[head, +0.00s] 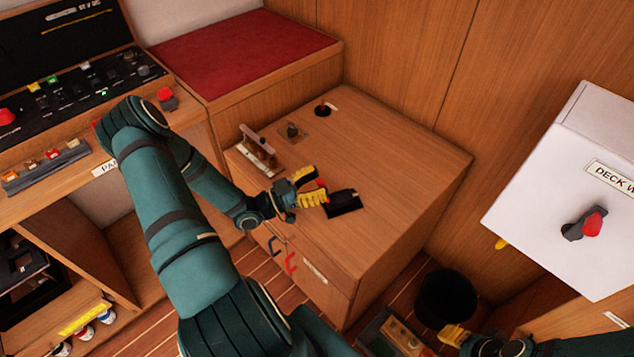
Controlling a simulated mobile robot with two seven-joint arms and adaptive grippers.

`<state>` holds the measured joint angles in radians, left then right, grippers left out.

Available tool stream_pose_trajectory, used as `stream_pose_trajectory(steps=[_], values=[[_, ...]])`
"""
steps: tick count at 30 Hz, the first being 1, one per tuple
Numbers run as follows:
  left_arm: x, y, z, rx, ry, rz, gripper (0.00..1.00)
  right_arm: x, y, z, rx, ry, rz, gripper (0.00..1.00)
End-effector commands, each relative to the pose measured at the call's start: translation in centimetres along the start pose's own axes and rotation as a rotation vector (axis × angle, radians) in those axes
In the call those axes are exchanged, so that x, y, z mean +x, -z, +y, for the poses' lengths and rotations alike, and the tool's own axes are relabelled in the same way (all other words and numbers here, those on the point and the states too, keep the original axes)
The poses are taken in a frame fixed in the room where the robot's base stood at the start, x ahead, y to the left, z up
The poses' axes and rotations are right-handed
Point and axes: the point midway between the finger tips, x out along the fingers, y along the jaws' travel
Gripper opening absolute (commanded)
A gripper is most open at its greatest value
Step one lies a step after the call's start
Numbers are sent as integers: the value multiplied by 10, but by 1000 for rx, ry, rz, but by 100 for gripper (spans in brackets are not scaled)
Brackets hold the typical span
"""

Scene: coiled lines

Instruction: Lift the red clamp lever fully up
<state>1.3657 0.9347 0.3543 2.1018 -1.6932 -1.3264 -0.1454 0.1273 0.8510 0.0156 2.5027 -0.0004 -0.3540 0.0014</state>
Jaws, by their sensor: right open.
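A black fitting (343,200) with a small red part (320,183) sits on the wooden cabinet top. The red part is probably the clamp lever, mostly hidden by my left gripper. My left gripper (321,184) has its yellow fingers apart, on either side of the red part. I cannot tell whether they touch or grip it. My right gripper (455,337) is at the bottom right edge, open and away from the cabinet.
A wooden rack (260,152), a small knob (291,130) and a red-tipped stick in a hole (323,108) are on the cabinet top. A white box with a red switch (594,222) is at right. A black bin (446,298) is below. The top's right side is clear.

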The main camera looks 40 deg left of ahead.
Motion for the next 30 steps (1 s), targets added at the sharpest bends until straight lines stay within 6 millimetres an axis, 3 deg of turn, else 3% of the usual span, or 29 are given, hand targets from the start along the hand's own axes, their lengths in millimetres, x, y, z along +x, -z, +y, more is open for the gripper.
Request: stream_pose_trajectory(steps=[8, 21, 30], values=[[-18, 0, -1, 2, 3, -1, 53, 0, 0, 0, 0, 0, 0, 47], [-100, 0, 0, 1, 2, -2, 53, 0, 0, 0, 0, 0, 0, 47], [-120, 0, 0, 0, -1, 0, 53, 0, 0, 0, 0, 0, 0, 47]])
